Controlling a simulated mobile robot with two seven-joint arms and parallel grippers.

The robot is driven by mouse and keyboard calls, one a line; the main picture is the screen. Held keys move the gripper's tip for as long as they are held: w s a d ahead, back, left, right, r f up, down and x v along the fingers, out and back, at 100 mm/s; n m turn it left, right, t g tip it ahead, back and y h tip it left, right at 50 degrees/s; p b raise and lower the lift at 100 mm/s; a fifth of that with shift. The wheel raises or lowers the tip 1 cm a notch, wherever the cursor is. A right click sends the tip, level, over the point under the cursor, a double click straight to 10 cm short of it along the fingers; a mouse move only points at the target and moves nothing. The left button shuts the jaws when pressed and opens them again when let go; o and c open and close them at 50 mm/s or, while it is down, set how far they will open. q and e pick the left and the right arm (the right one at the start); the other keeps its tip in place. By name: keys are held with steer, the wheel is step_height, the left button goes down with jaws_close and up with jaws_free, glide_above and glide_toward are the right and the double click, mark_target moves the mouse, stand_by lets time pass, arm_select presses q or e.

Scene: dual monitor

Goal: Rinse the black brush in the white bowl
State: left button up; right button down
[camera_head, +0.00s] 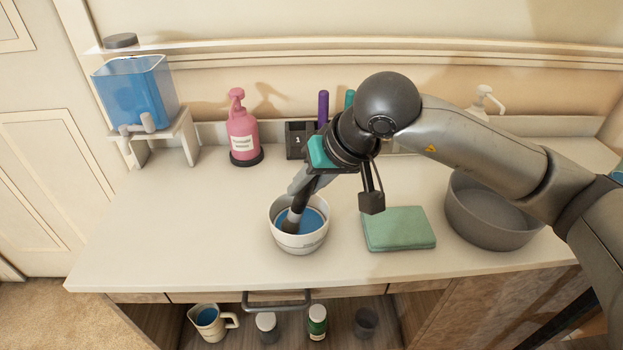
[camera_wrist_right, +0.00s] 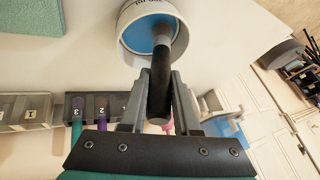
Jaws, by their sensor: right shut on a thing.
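The white bowl (camera_head: 300,240) stands on the counter left of its middle, with blue liquid inside. The black brush (camera_head: 297,207) is held steeply tilted, with its head down inside the bowl at the liquid. My right gripper (camera_head: 302,187) is shut on the brush's handle, above the bowl. In the right wrist view the gripper's fingers (camera_wrist_right: 158,90) close on the black brush handle (camera_wrist_right: 160,78), and the white bowl (camera_wrist_right: 128,50) lies beyond. The brush's tip is partly hidden by the bowl. My left gripper is not in view.
A folded green cloth (camera_head: 398,229) lies right of the bowl, and a grey basin (camera_head: 490,217) stands farther right. A pink pump bottle (camera_head: 242,130), a black numbered holder (camera_head: 298,140) and a blue liquid dispenser (camera_head: 137,92) stand behind. The counter's left front is clear.

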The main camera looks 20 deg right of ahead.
steer(key=shift+s+b, duration=0.1)
steer(key=shift+b, duration=1.4)
steer(key=shift+d+b, duration=0.5)
steer(key=shift+d, duration=0.6)
steer(key=shift+f, duration=0.1)
